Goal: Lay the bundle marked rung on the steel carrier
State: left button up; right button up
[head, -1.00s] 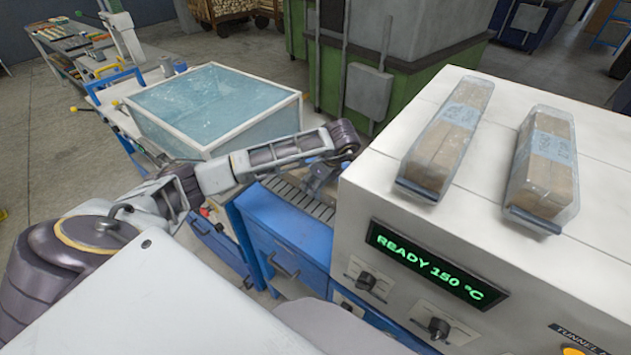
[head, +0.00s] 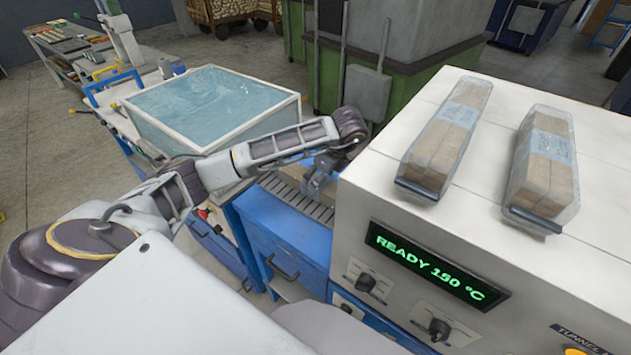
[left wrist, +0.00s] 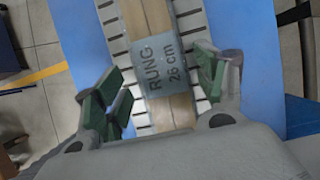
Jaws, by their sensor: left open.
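The bundle marked rung (left wrist: 170,65) lies lengthwise on a slatted steel track (left wrist: 117,38) in the left wrist view. It is pale wood in clear wrap with a grey band reading "RUNG 26 cm". My left gripper (left wrist: 161,78) is open, with one green-padded finger on each side of the bundle. I cannot tell whether the pads touch it. In the head view the left gripper (head: 320,178) is low over the track beside the white machine, and the arm hides most of the bundle. I cannot tell whether this track is the steel carrier. My right gripper is not in view.
The white machine (head: 360,200) with a "READY 150 °C" display stands right of the gripper. Two wrapped wood bundles (head: 447,135) (head: 542,165) lie on its top. A glass-sided tank (head: 215,105) is behind the left arm. Blue cabinets (head: 285,240) stand below the track.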

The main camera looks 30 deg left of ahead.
aim_at(322, 184)
pick_arm(q)
jog(key=shift+p+v, duration=0.55)
jog(key=shift+v, duration=1)
jog(key=shift+p+v, duration=0.6)
jog(key=shift+v, duration=1.3)
jog(key=shift+d+r, duration=0.1)
jog(key=shift+r, duration=0.25)
jog(key=shift+s, duration=0.1)
